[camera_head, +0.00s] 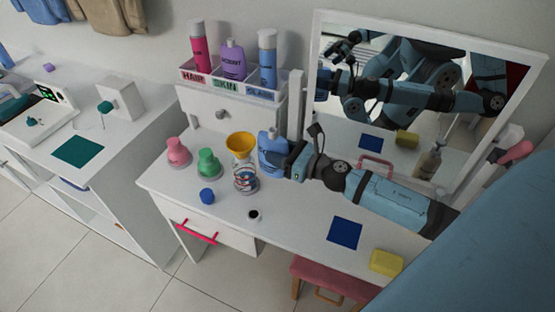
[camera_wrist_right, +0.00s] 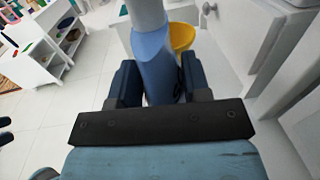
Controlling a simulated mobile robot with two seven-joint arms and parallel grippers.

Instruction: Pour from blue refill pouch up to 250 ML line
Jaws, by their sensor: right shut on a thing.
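The blue refill pouch (camera_head: 270,155) is upright at the back of the white desk, right of the funnel. My right gripper (camera_head: 290,160) is shut on it from the right. In the right wrist view the pouch (camera_wrist_right: 155,62) sits between both fingers; whether its base touches the desk I cannot tell. A yellow funnel (camera_head: 240,146) stands in the mouth of a clear bottle (camera_head: 245,181) with coloured markings, left of the pouch. The 250 ML line is too small to read. The funnel (camera_wrist_right: 182,37) also shows behind the pouch in the wrist view. My left gripper is not directly in view.
Pink (camera_head: 178,152) and green (camera_head: 208,163) bottles stand left of the clear bottle. A blue round object (camera_head: 207,196) and a small black one (camera_head: 254,215) lie in front. A blue mat (camera_head: 344,233) and yellow block (camera_head: 387,262) are at right. A mirror (camera_head: 312,60) stands behind.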

